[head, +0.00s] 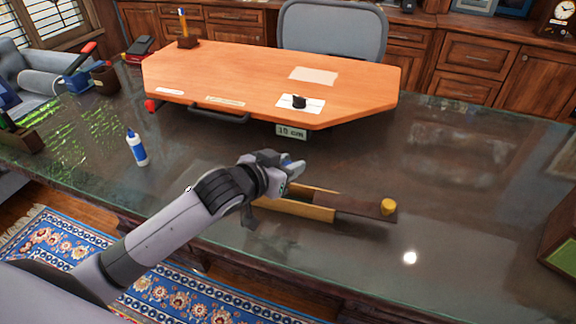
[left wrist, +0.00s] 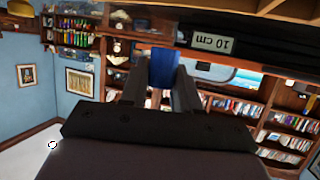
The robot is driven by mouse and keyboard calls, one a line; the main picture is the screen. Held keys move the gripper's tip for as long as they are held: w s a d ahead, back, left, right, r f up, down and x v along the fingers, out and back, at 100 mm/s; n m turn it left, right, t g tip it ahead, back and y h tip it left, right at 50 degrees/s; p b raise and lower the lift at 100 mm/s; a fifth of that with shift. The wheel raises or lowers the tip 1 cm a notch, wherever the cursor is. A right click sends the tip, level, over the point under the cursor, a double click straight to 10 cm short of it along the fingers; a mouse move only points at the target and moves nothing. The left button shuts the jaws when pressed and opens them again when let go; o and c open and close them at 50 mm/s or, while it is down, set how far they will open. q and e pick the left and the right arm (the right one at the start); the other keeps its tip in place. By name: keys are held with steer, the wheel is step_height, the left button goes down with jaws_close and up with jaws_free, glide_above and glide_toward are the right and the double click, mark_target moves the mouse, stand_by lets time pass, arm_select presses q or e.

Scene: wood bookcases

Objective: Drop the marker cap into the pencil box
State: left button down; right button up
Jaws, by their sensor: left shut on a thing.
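My left gripper (head: 290,165) is shut on a blue thing, likely the marker cap (left wrist: 163,68), which shows between the two fingers in the left wrist view. In the head view the cap is mostly hidden by the fingers. The gripper is just above the back left part of a long wooden pencil box (head: 306,210) on the dark glossy desk. A dark brown lid (head: 358,206) with a yellow knob extends to the right of the box. My arm hides the box's left end. My right gripper is not in view.
A raised orange wooden board (head: 250,75) with a "10 cm" label (head: 291,131) stands behind the box. A blue and white bottle (head: 136,148) stands to the left. The desk (head: 470,190) is clear at the right.

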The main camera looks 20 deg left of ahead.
arm_select(q)
steer(key=shift+f, duration=0.3)
steer(key=c, duration=0.7)
jaws_free()
steer(key=shift+c, duration=0.2)
steer(key=shift+s, duration=0.15)
steer(key=v, duration=0.7)
steer(key=s+a+f+n+g+y, duration=0.1)
steer(key=s+a+f+g, duration=0.15)
steer(key=s+f, duration=0.4)
steer(key=s+a+f+g+y, duration=0.1)
steer(key=s+f+g+y, duration=0.2)
steer(key=s, duration=0.7)
steer(key=s+a+f+n+g, duration=0.15)
steer(key=s+f+g, duration=0.25)
steer(key=s, duration=0.5)
steer(key=w+d+f+m+t+h+p, duration=0.1)
steer(key=w+d+f+t+p, duration=0.1)
steer(key=w+f+t, duration=0.5)
steer(key=shift+d+h+p, duration=0.3)
